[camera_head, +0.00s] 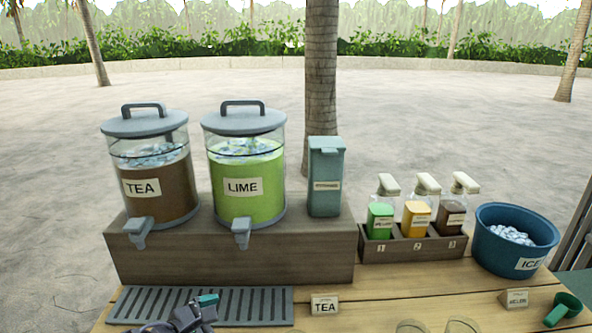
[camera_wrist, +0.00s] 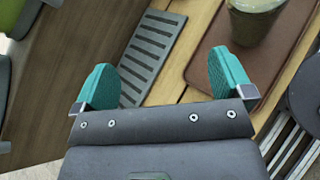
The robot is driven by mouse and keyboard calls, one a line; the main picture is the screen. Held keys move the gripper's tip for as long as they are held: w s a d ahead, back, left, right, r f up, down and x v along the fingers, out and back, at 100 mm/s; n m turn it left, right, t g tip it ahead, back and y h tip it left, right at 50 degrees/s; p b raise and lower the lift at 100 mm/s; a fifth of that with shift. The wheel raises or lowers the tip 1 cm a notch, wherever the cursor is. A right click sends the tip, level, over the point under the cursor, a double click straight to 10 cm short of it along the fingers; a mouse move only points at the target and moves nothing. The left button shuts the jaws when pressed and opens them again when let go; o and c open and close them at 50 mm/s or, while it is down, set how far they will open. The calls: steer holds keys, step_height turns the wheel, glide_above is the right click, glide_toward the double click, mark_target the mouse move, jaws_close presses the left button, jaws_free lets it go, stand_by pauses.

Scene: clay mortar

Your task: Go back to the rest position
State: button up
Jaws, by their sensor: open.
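My gripper (camera_head: 200,306) shows at the bottom left of the head view, low over the front of the drip grate. In the wrist view my gripper (camera_wrist: 162,88) has its two teal fingers spread wide apart, with nothing between them. Beyond the fingers lie the slatted drip grate (camera_wrist: 150,50) and the wooden table. A cup with a greenish-brown content (camera_wrist: 256,18) stands on a brown board (camera_wrist: 225,50) at the upper right of the wrist view, apart from the fingers.
TEA (camera_head: 155,185) and LIME (camera_head: 245,180) dispensers stand on a wooden riser (camera_head: 230,260) behind the grate (camera_head: 250,306). Rightward are a lidded canister (camera_head: 325,175), a bottle rack (camera_head: 410,248), an ICE tub (camera_head: 490,250), a green scoop (camera_head: 562,308) and glasses (camera_head: 462,325) at the front edge.

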steer(key=w+d+r+m+g+y+p, duration=0.1)
steer(key=d+r+m+g+y+p, duration=0.1)
steer(key=d+r+m+p, duration=0.4)
steer(key=w+d+r+m+g+y+p, duration=0.2)
steer(key=d+r+m+p, duration=0.5)
steer(key=d, duration=0.9)
steer(key=w+d+r+m+g+y+p, duration=0.1)
steer(key=d+r+m+g+y+p, duration=0.3)
steer(key=d+m+p, duration=0.7)
step_height(320, 180, up, 3)
steer(key=g+p, duration=0.2)
steer(key=p, duration=0.1)
steer(key=shift+w+d+f, duration=0.15)
steer(key=shift+d, duration=0.15)
